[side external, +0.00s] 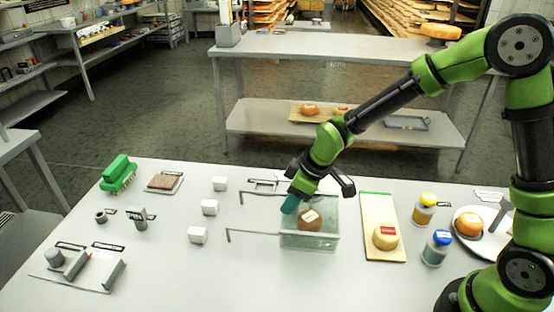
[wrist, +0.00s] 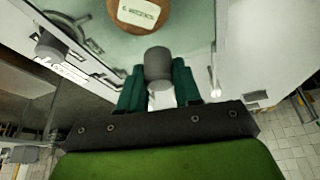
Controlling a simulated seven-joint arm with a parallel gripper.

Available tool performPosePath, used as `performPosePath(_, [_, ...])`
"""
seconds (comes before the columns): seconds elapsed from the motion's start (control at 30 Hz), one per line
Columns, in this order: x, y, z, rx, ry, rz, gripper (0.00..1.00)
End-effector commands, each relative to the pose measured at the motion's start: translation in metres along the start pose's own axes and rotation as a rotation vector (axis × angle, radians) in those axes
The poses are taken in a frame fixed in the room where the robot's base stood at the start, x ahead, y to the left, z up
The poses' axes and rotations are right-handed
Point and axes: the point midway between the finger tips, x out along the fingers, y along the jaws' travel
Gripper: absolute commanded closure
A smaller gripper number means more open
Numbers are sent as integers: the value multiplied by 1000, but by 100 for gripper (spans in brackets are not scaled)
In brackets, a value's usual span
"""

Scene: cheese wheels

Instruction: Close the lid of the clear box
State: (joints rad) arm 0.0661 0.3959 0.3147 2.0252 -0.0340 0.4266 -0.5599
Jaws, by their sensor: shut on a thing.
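The clear box (side external: 296,241) stands on the white table right of centre. A brown round cheese (side external: 311,219) with a white label lies in it; the cheese also shows at the top of the wrist view (wrist: 122,14). My gripper (side external: 289,206) points down at the box's left side. In the wrist view its teal fingers are shut on a grey rounded knob (wrist: 158,62). The knob seems to belong to the lid, but the lid's clear panel is hard to make out. Thin metal rods (side external: 255,233) reach left from the box. My wrist hides part of the box's back.
A wooden board (side external: 378,212) with a yellow cheese (side external: 386,238) lies just right of the box. The table's front middle is clear.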

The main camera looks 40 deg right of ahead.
Motion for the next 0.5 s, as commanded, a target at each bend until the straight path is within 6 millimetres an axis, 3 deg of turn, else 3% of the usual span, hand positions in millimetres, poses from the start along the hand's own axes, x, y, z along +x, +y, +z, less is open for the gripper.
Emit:
performPosePath(0.03, [-1, 2, 2, 4, -6, 3, 100])
performPosePath(0.07, [-1, 2, 2, 4, -6, 3, 64])
performPosePath(0.2, [-1, 2, 2, 4, -6, 2, 42])
performPosePath(0.5, [-2, 1, 1, 3, -4, 1, 41])
